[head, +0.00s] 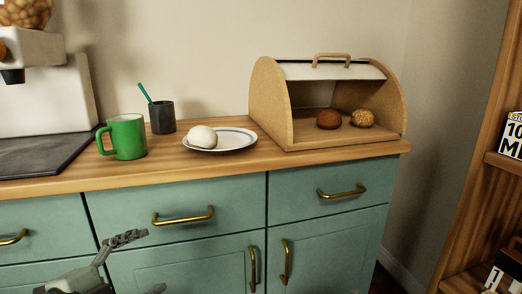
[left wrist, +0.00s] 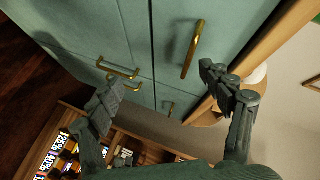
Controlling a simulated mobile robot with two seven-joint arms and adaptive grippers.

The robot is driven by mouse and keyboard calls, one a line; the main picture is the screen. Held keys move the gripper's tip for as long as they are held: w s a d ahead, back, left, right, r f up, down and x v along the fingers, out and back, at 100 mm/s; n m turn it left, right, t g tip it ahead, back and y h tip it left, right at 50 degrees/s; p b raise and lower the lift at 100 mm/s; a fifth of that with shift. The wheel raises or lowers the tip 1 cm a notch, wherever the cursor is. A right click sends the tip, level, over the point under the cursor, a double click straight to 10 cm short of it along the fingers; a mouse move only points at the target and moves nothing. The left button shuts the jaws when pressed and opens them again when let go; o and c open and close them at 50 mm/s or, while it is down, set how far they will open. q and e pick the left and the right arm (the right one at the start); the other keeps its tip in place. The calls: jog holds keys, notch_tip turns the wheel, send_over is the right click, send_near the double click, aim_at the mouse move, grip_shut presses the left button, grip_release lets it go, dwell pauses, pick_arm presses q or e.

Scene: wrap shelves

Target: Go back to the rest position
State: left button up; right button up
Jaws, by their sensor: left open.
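My left gripper (head: 130,262) shows at the lower left of the head view, in front of the green cabinet (head: 185,268) and below the counter edge. In the left wrist view its two fingers (left wrist: 165,98) stand wide apart with nothing between them. Cabinet doors with brass handles lie beyond the fingers in that view. My right gripper is not in either view.
On the wooden counter (head: 195,178) stand a green mug (head: 127,137), a dark cup (head: 162,117), a plate (head: 238,139) with a pale bun (head: 202,137), and an open bread box (head: 272,105) with two rolls. A shelf (head: 480,160) stands at right. Brass handles (head: 183,217) stick out.

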pick_arm(q)
jog(key=s+d+f+n+t+y, duration=0.1)
jog(key=s+d+f+n, duration=0.4)
jog(key=d+n, duration=0.65)
jog(key=s+a+f+n+g+y+p, duration=0.2)
jog(key=s+a+f+g+p, duration=0.2)
jog(key=a+f, duration=0.5)
jog(key=s+a+f+n+g+y+p, duration=0.2)
jog(key=s+a+f+g+p, duration=0.3)
jog(key=f, duration=0.9)
jog(key=s+a+g+y, duration=0.1)
jog(key=s+a+g, duration=0.1)
jog(key=s+a, duration=0.1)
jog(key=shift+a+f+g, duration=0.3)
jog(key=shift+a+g, duration=0.1)
jog(key=shift+a, duration=0.05)
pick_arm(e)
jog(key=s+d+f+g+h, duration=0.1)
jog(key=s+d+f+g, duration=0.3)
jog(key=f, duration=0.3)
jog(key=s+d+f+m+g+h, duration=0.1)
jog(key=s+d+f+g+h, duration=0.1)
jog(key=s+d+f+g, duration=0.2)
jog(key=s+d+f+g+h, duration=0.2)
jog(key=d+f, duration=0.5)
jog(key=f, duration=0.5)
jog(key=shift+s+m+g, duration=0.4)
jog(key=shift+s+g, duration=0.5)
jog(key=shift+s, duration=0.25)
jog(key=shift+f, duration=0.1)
